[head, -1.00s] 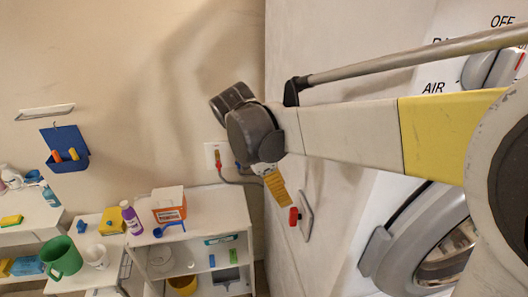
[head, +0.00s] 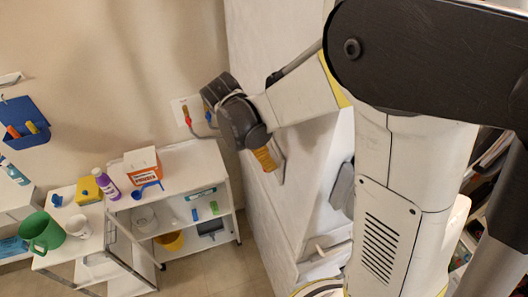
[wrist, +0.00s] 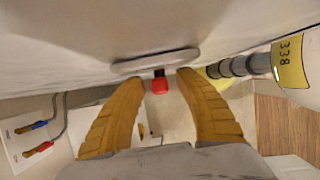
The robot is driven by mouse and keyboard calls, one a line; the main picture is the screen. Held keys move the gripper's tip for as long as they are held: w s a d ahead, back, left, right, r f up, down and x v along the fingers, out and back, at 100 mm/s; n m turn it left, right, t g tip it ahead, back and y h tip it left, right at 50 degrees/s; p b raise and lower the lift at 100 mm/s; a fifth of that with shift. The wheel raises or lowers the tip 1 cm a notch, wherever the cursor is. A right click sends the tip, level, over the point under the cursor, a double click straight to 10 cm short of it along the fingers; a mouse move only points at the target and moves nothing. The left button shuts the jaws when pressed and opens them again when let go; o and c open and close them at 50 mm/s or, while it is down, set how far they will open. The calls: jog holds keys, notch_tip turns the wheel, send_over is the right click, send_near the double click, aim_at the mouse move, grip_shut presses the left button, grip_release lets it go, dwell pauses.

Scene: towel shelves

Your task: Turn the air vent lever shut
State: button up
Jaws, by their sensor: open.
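The air vent lever has a red end (wrist: 160,86) on a short dark stem, in front of a pale rounded plate (wrist: 155,62) on the side wall of the large white machine. My gripper (wrist: 160,77) is open, its two orange-yellow fingers on either side of the red end, with visible space between it and each finger. I cannot tell how deep it lies between the fingertips. In the head view my gripper (head: 265,159) is at the machine's side; the plate's edge (head: 281,164) shows behind it and the red end is hidden.
A wall plate with coloured taps (head: 186,113) is behind my wrist. A white shelf (head: 200,157) to the left holds an orange box (head: 141,165), a purple bottle (head: 106,184) and other items. Floor shows below the shelf.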

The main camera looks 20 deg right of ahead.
jog(key=shift+c, duration=0.2)
grip_shut()
jog(key=s+f+m+t+h+b, duration=0.1)
jog(key=t+b, duration=0.4)
jog(key=b, duration=0.2)
jog(key=s+f+m+t+b, duration=0.1)
jog(key=m+t+b, duration=0.1)
jog(key=t+b, duration=0.4)
jog(key=s+f+m+t+h+b, duration=0.1)
jog(key=t+b, duration=0.4)
jog(key=b, duration=0.5)
jog(key=shift+t+h, duration=0.3)
jog(key=shift+m, duration=0.3)
